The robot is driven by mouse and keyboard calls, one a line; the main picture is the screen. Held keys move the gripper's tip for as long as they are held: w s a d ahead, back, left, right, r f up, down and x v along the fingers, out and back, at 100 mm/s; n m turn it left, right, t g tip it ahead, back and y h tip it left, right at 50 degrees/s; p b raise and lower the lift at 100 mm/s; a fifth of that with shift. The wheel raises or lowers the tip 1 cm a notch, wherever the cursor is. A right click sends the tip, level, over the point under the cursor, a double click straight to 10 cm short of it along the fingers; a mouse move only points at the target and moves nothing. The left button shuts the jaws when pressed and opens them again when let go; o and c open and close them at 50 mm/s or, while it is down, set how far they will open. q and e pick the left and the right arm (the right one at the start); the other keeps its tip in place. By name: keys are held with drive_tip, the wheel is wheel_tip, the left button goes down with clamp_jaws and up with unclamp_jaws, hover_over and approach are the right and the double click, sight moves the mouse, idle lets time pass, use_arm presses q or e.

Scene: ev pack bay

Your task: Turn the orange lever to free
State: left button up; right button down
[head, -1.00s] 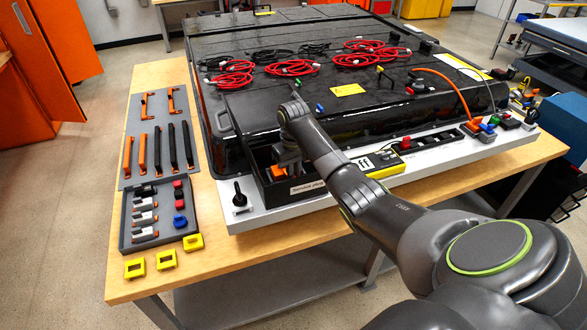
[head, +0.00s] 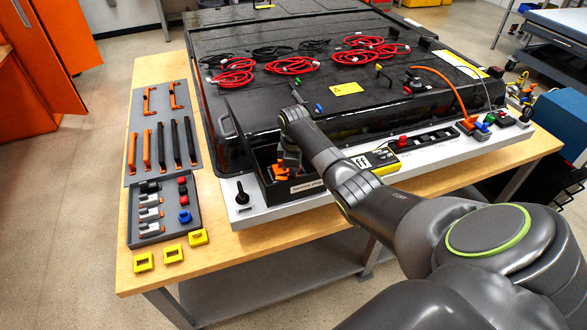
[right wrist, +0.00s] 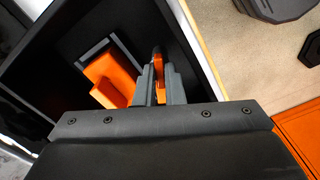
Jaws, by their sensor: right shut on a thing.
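The orange lever (right wrist: 160,78) shows as a narrow orange strip between the fingers of my right gripper (right wrist: 160,90) in the right wrist view. The fingers are shut on it. Beside it, to the left, is a wider orange block (right wrist: 114,76) in a grey frame. In the head view my right gripper (head: 290,162) reaches down into the open black service plug box (head: 308,186) at the pack's front left corner, and some orange (head: 281,173) shows beside it. The fingers hide much of the lever, so I cannot tell its exact angle. My left gripper is not in view.
The box walls stand close around my gripper. A black knob (head: 241,192) stands on the white ledge to its left. A yellow meter (head: 378,162) lies to its right. A grey tray (head: 163,229) and yellow blocks (head: 172,253) lie on the wooden table at left.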

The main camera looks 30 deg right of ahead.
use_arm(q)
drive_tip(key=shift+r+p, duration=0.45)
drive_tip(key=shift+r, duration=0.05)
use_arm(e)
drive_tip(key=n, duration=0.5)
drive_tip(key=shift+r, duration=0.1)
drive_tip(key=shift+n, duration=0.4)
drive_tip(key=c, duration=1.5)
unclamp_jaws()
